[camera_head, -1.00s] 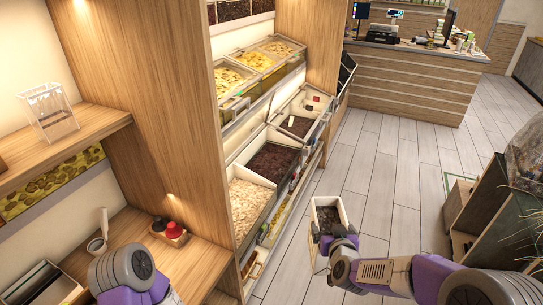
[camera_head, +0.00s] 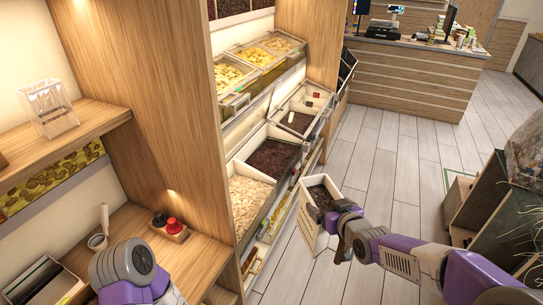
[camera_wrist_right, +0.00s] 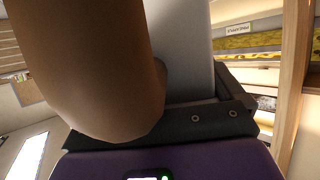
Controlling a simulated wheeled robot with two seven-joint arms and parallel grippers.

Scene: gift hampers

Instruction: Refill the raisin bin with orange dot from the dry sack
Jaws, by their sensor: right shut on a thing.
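A white open-topped container (camera_head: 312,222) with dark brown bits like raisins inside is held out over the aisle, tilted. My right gripper (camera_head: 337,220) is shut on its right side. In the right wrist view, a pale wall (camera_wrist_right: 182,50) and a brown rounded shape fill the space by the jaw; the fingertips are hidden. Left of the container, the shelf holds a bin full of dark brown bits (camera_head: 272,157) and, behind it, a bin with a low dark fill and bare white walls (camera_head: 311,100). I cannot make out an orange dot. My left gripper is out of view.
A bin of pale flakes (camera_head: 248,197) stands nearest on the shelf, with yellow dried goods (camera_head: 256,57) above. The grey plank floor (camera_head: 385,150) is clear behind the container.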

